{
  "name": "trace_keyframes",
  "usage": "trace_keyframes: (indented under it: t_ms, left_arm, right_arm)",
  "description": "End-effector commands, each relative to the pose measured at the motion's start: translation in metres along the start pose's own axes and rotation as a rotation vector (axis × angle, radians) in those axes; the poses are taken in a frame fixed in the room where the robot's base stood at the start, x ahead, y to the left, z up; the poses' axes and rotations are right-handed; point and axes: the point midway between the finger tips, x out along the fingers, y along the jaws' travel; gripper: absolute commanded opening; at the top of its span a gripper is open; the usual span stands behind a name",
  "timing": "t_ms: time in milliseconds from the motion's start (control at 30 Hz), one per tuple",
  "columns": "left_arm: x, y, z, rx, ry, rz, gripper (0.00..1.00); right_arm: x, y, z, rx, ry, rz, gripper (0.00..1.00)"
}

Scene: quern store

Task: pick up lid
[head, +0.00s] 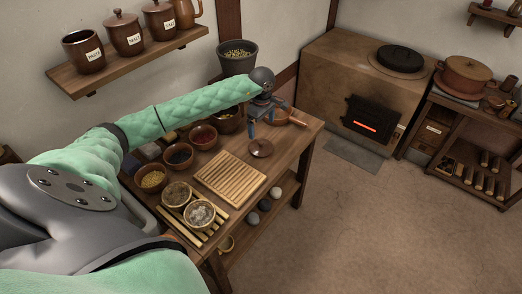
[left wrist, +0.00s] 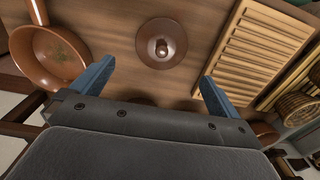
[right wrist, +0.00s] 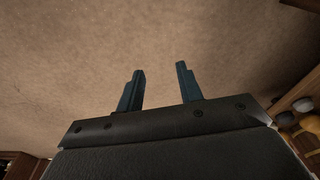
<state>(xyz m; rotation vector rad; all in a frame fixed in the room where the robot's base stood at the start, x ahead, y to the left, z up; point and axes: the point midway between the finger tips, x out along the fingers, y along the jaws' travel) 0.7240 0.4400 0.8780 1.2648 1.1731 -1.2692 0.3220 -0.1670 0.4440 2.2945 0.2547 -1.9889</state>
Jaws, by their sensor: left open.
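A round brown lid (head: 261,148) with a small knob lies knob up on the wooden table, beside a slatted board. In the left wrist view the lid (left wrist: 161,43) shows whole, beyond the fingertips and roughly midway between them. My left gripper (head: 263,122) is open and empty, pointing down above the table near the lid, not touching it. Its two blue fingers also frame the view from the left wrist (left wrist: 157,74). My right gripper (right wrist: 160,72) is open and empty over bare floor; it does not show in the head view.
A copper pan (head: 291,117) stands close beside the left gripper. The slatted board (head: 231,179) lies on the lid's other side. Several bowls, including a red-filled one (head: 203,137), crowd the table's back and left. A stove (head: 335,75) with a glowing opening stands beyond; the floor between is clear.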

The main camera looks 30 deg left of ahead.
Motion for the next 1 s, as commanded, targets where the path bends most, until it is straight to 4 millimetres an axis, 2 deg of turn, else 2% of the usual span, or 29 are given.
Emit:
trace_keyframes:
  t_ms: [33, 200, 367, 467, 700, 867, 1000]
  left_arm:
    - [0.013, 0.0, 0.0, 0.0, 0.0, 0.0, 1.0]
    - [0.023, 0.0, 0.0, 0.0, -0.001, 0.001, 1.0]
    - [0.026, 0.0, 0.0, 0.0, -0.001, 0.001, 1.0]
    - [0.03, 0.0, 0.0, 0.0, -0.002, 0.0, 1.0]
    - [0.048, 0.0, 0.001, 0.0, -0.002, 0.0, 1.0]
    - [0.054, -0.001, 0.0, -0.001, -0.002, 0.0, 1.0]
    - [0.061, -0.001, 0.0, 0.0, -0.002, -0.001, 1.0]
  right_arm:
    - [-0.012, -0.003, -0.004, 0.002, 0.001, -0.005, 0.36]
    - [-0.057, -0.008, -0.011, 0.006, -0.011, -0.015, 0.36]
    - [-0.074, -0.01, -0.011, 0.008, -0.018, -0.018, 0.36]
    - [-0.071, -0.009, -0.01, 0.008, -0.021, -0.017, 0.36]
    - [-0.046, -0.006, -0.001, 0.007, -0.023, -0.013, 0.36]
    - [-0.035, -0.005, 0.002, 0.008, -0.023, -0.012, 0.36]
    - [-0.015, -0.002, 0.012, 0.007, -0.027, -0.007, 0.36]
